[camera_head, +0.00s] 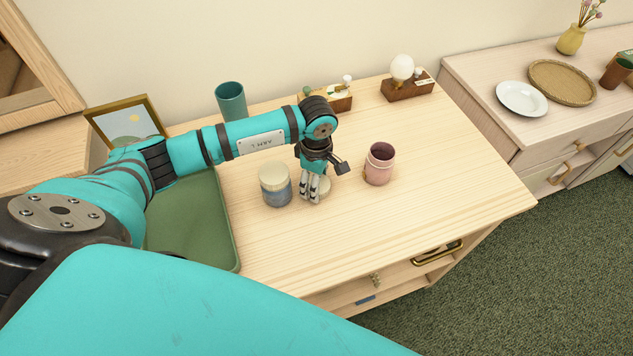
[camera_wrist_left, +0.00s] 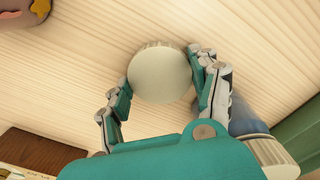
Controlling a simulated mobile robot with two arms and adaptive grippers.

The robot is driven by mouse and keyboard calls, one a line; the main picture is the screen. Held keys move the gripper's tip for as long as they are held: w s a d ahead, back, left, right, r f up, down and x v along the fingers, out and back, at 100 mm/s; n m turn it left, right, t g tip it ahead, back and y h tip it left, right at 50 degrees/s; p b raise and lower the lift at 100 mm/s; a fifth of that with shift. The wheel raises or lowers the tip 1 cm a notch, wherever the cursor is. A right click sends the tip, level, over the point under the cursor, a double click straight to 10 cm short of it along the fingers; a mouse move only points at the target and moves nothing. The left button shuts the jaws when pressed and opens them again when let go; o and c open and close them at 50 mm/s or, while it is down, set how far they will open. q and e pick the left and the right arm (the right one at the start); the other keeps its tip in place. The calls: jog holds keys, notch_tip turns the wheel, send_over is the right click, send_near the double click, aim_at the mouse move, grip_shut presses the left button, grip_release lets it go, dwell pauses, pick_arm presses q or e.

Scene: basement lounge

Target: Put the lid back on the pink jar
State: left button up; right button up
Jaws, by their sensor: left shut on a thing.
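The pink jar (camera_head: 379,163) stands upright and open on the wooden table, right of my left gripper. A pink edge with an ochre patch shows at the top left of the wrist view (camera_wrist_left: 18,14). A round cream lid (camera_wrist_left: 160,76) is between the fingers of my left gripper (camera_head: 313,194), partly hidden by them in the head view (camera_head: 324,185). The gripper (camera_wrist_left: 164,92) points down and is shut on the lid, low at the tabletop. I cannot tell whether the lid still touches the table. My right gripper is not in view.
A blue-grey jar with a cream lid (camera_head: 275,186) stands close left of my left gripper. A green tray (camera_head: 215,240) lies further left. A teal cup (camera_head: 231,100) and wooden blocks with ornaments (camera_head: 407,87) stand at the back. The table's right front (camera_head: 440,205) is clear.

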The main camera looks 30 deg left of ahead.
pick_arm(q)
jog(key=shift+r, duration=0.15)
jog(key=shift+r+b, duration=0.5)
jog(key=shift+r, duration=0.15)
jog(key=shift+s+d+r+b, duration=0.15)
jog(key=shift+s+r+b, duration=0.1)
jog(key=shift+r, duration=0.2)
jog(key=shift+s+d+r+b, duration=0.15)
jog(key=shift+r+b, duration=0.1)
jog(key=shift+r, duration=0.15)
jog(key=s+d+b, duration=0.1)
jog(key=s+d, duration=0.1)
jog(key=s, duration=0.2)
jog(key=s+d+r+b, duration=0.1)
jog(key=s+d, duration=0.2)
jog(key=s, duration=0.1)
jog(key=s+d+b, duration=0.1)
jog(key=s+d, duration=0.1)
jog(key=s, duration=0.1)
jog(key=shift+s+d+r, duration=0.25)
jog(key=shift+s, duration=0.15)
jog(key=shift+s+d+r+b, duration=0.1)
jog(key=shift+s+d+b, duration=0.2)
jog(key=shift+s, duration=0.15)
